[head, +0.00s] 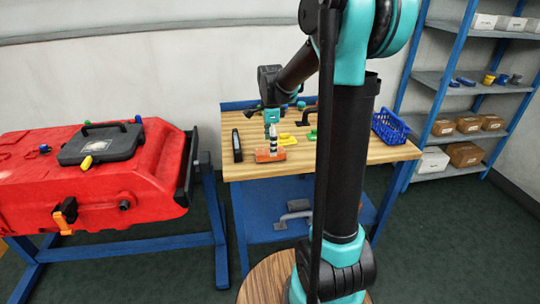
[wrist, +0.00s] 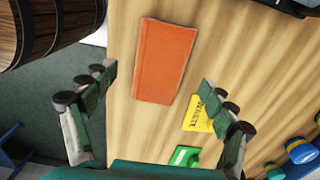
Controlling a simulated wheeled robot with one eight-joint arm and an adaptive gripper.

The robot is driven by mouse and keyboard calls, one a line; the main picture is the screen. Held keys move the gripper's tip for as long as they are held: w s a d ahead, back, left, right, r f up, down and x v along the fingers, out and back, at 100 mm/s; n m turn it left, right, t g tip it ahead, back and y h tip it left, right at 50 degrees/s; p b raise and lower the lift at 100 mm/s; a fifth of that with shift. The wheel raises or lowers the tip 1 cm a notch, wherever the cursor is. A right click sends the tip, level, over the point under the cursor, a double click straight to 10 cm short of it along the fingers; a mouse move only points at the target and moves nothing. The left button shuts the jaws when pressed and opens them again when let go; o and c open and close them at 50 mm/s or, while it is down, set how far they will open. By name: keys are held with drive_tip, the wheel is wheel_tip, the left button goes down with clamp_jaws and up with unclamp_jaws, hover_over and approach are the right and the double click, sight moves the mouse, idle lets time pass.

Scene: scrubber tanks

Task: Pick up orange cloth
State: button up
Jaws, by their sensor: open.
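The orange cloth (head: 268,155) lies flat near the front edge of the wooden workbench top. In the wrist view the cloth (wrist: 165,60) is a flat, slightly tilted rectangle with nothing on it. My gripper (head: 274,140) points down over the bench at the cloth in the head view and partly covers it. In the wrist view my gripper (wrist: 157,78) is open and empty, with one finger on each side of the cloth's lower part. The cloth appears below the fingertips; the exact height gap is hard to tell.
A yellow card (wrist: 200,117) and a green card (wrist: 185,157) lie near the right finger. A black tool (head: 237,146) lies left of the cloth. A blue basket (head: 390,127) stands at the bench's right end. A red tank (head: 90,190) stands left; shelves (head: 455,80) stand right.

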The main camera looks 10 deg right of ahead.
drive_tip(key=shift+f, duration=1.6)
drive_tip(key=c, duration=1.1)
